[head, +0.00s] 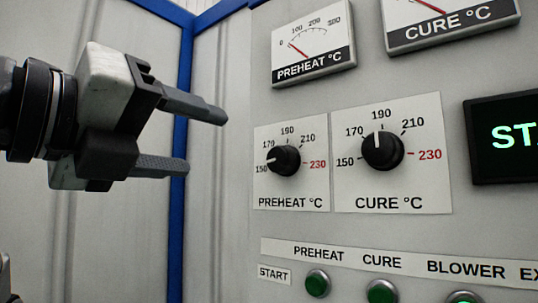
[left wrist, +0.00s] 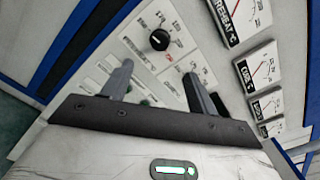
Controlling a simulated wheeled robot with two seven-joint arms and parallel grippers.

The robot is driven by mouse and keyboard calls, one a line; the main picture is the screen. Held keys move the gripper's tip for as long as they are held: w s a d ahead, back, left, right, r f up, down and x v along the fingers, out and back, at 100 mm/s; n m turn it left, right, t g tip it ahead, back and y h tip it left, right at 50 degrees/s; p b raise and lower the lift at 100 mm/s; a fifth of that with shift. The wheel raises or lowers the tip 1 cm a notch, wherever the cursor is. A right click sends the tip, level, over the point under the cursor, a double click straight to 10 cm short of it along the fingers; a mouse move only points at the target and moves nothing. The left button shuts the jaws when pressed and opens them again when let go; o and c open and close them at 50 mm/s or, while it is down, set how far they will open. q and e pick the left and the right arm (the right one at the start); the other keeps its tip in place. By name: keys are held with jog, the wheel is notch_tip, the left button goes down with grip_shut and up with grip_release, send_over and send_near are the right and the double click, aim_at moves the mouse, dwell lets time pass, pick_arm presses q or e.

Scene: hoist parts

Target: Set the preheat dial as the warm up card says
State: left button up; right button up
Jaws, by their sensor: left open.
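The preheat dial (head: 284,160) is a black round knob on a white scale plate, on the grey panel in the head view. Its white mark points left, at about 150. A black dial (left wrist: 159,40), seemingly the preheat one, also shows in the left wrist view beyond the fingertips. My left gripper (head: 204,142) is open and empty, left of the preheat dial and apart from it. Its two fingers also show in the left wrist view (left wrist: 158,72). No warm up card shows in either view. My right gripper is not in view.
The cure dial (head: 382,151) sits right of the preheat dial, its mark near 190. The preheat gauge (head: 313,45) and cure gauge (head: 450,20) are above. Green buttons (head: 317,284) line the panel below. A dark display (head: 500,160) is at right. Blue frame posts (head: 180,150) stand left.

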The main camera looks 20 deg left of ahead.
aim_at(276, 158)
pick_arm(q)
jog(key=p+x, duration=0.3)
jog(key=x, duration=1.1)
jog(key=shift+f, duration=0.1)
jog(key=c, duration=1)
